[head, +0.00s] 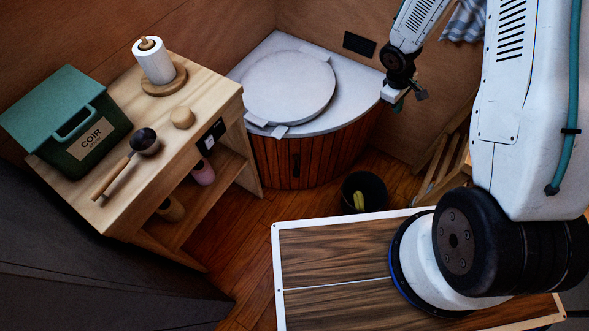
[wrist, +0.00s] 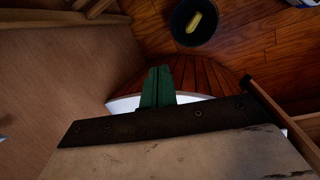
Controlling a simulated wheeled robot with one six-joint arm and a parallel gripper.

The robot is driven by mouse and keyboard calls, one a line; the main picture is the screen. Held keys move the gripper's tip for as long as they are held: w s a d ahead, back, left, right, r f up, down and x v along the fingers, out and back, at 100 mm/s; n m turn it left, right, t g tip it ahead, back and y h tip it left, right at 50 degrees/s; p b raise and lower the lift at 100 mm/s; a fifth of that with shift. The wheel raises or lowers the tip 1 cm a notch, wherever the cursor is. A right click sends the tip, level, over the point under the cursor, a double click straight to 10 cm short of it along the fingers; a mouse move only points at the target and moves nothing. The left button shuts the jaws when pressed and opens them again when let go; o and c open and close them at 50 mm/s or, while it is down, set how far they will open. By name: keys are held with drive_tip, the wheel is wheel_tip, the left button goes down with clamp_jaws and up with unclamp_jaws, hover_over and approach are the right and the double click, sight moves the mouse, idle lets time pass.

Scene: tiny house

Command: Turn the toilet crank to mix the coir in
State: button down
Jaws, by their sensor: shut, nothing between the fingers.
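The toilet has a white top (head: 340,115) with a round pale lid (head: 290,87) lying closed on it, and a curved slatted wooden front (head: 310,160). A small dark fitting (head: 296,165) is on the slats; I cannot tell whether it is the crank. My gripper (head: 399,104) is beside the right end of the toilet top, near the wall. In the wrist view its green fingers (wrist: 158,86) are together and empty, in front of the white rim (wrist: 125,103) and slats (wrist: 190,72). The coir box (head: 85,130), green with a lid, stands on the wooden bench.
The bench (head: 225,92) at left also holds a scoop (head: 144,141), a paper roll (head: 154,61) and a round wooden knob (head: 182,117). A black bin (head: 364,191) with something yellow inside stands on the floor. A wooden frame (head: 440,170) leans at right.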

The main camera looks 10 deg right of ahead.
wheel_tip(320, 180, down, 11)
drive_tip(key=w+a+n+y, duration=0.1)
drive_tip(key=a+n+y, duration=0.1)
drive_tip(key=a+n, duration=0.1)
drive_tip(key=n+y, duration=0.7)
drive_tip(key=y, duration=0.3)
approach(294, 172)
drive_tip(key=shift+t, duration=0.4)
drive_tip(key=x, duration=0.5)
drive_tip(key=a+r+x, duration=0.1)
drive_tip(key=x, duration=0.2)
drive_tip(key=shift+s+a+f, duration=0.2)
drive_tip(key=shift+s, duration=0.05)
